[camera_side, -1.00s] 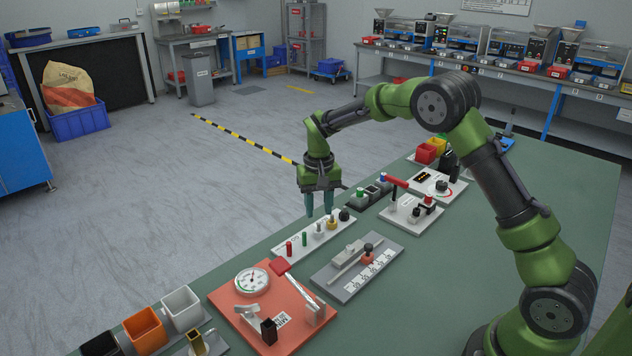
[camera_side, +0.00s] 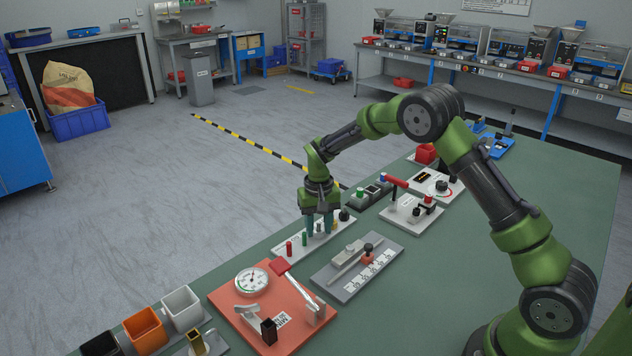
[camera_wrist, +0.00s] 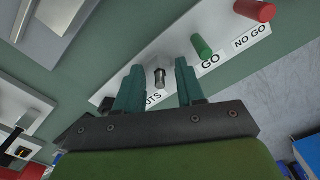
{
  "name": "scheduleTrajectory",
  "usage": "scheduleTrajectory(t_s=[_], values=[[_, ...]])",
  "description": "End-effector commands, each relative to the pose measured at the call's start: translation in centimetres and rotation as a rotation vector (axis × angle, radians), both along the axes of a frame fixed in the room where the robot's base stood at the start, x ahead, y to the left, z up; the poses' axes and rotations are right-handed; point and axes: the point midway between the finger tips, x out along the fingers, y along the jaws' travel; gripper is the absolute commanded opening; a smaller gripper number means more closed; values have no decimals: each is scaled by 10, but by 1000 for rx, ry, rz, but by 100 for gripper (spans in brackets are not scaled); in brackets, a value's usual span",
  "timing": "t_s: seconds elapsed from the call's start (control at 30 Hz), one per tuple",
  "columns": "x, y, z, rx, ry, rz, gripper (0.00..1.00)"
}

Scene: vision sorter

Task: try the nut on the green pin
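The green pin (camera_side: 304,239) stands upright on a pale gauge board (camera_side: 282,252), with a red pin (camera_side: 289,248) beside it. In the wrist view the green pin (camera_wrist: 200,46) is above the GO label and the red pin (camera_wrist: 255,11) is by NO GO. My gripper (camera_side: 319,230) is low over the board, just past the green pin. Its fingers are apart, and a small silver post (camera_wrist: 160,77) shows in the gap between them, near a partly covered NUTS label.
A black knob (camera_side: 345,214) stands at the board's far end. A grey plate with a slide fixture (camera_side: 345,283) lies close on the right. An orange gauge plate (camera_side: 225,297) is nearer the camera, and a red-handled fixture (camera_side: 400,222) lies beyond. Green table is bare to the right.

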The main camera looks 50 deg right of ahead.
Motion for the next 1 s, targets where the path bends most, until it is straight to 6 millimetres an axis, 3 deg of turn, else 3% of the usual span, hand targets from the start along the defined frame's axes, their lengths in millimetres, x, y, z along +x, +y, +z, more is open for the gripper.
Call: scheduleTrajectory(t_s=[0.03, 0.23, 1.0], values=[[0, 0, 0, 0, 0, 0, 34], [0, 0, 0, 0, 0, 0, 3], [0, 0, 25, -1, -1, 1, 3]])
